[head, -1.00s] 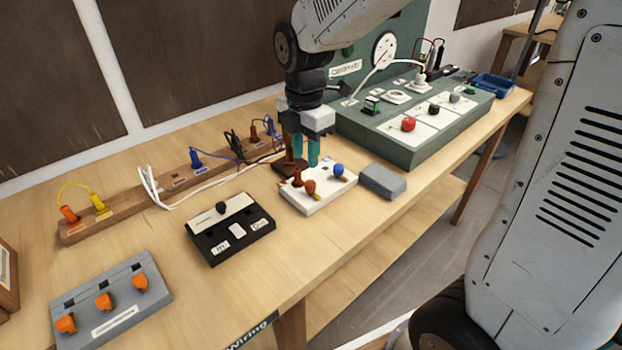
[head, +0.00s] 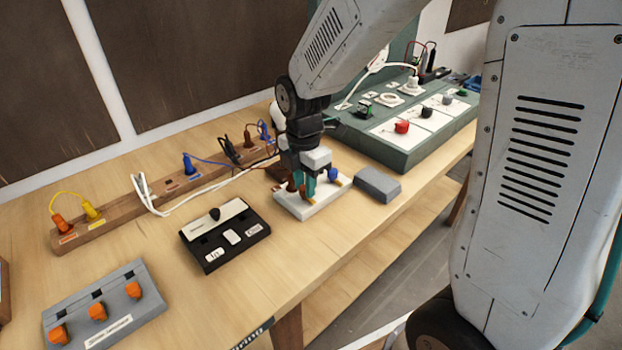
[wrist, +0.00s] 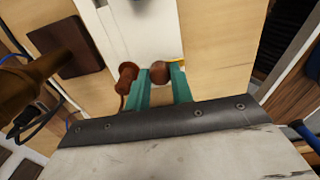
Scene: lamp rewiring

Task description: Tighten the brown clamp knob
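The white clamp block (head: 294,208) sits on the bench under my gripper (head: 307,190). In the wrist view the round brown clamp knob (wrist: 159,70) shows between the two teal fingertips of my gripper (wrist: 160,76). The fingers are apart, one on each side of the knob; whether they touch it I cannot tell. A brown post-like piece (wrist: 127,74) stands just left of the left finger. The blue knob (head: 333,174) is right of the fingers in the head view. There the fingers mostly hide the brown knob.
A grey block (head: 377,186) lies right of the clamp block. A black switch box (head: 225,233) stands to its left. The wooden strip with plugs (head: 118,215) and the green panel (head: 395,150) are behind. Bench in front of the clamp block is clear.

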